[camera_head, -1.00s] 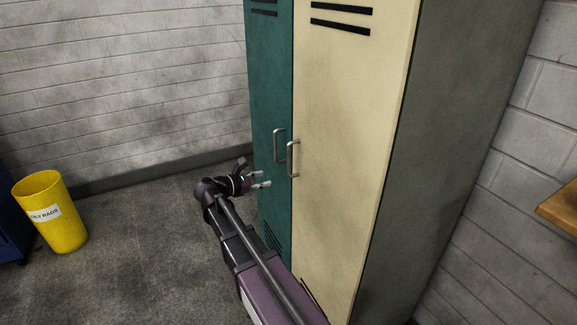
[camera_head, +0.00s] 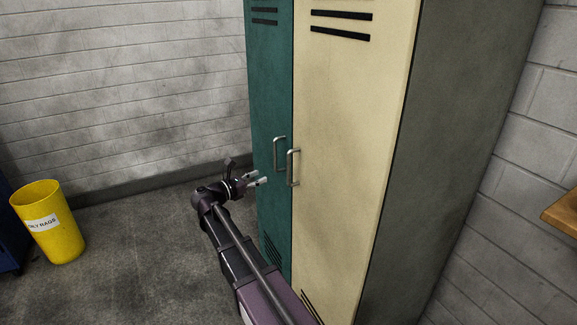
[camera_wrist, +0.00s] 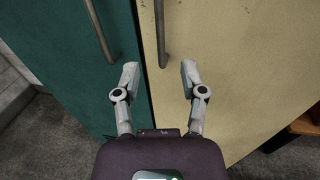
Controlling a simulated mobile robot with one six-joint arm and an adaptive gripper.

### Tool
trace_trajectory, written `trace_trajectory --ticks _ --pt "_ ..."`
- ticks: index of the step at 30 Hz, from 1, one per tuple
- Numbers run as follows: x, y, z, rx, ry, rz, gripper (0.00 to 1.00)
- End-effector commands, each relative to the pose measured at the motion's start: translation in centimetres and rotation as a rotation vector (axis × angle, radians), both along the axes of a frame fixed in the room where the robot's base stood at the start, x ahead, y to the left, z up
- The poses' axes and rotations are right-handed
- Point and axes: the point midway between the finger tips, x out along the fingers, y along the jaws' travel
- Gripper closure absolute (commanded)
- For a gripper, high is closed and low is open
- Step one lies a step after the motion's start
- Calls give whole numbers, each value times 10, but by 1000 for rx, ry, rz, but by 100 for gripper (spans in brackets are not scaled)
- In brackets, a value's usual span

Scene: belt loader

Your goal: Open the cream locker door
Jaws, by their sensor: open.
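The cream locker door (camera_head: 348,150) is shut, with a silver bar handle (camera_head: 290,167) near its left edge. In the wrist view the cream door (camera_wrist: 235,60) fills the right side, and its handle (camera_wrist: 161,35) stands upright above the space between my fingers. My gripper (camera_head: 259,179) is open and empty, left of the cream handle and a little below it, in front of the teal door. In the wrist view my gripper (camera_wrist: 158,80) has its fingers spread, with the handle's lower end near the gap between the tips. I cannot tell any contact.
A teal locker door (camera_head: 270,90) with its own handle (camera_head: 280,153) adjoins on the left and is shut. A yellow bin (camera_head: 55,225) stands on the floor at left. A wooden ledge (camera_head: 563,210) juts in at right. The floor between bin and lockers is clear.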

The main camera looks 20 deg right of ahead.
Motion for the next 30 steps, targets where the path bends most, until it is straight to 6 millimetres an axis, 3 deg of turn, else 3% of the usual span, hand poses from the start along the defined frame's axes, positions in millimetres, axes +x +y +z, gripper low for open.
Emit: trace_trajectory --ticks 24,30 --pt "25 -104 0 1 0 -1 46" --pt "28 -120 0 1 0 0 46"
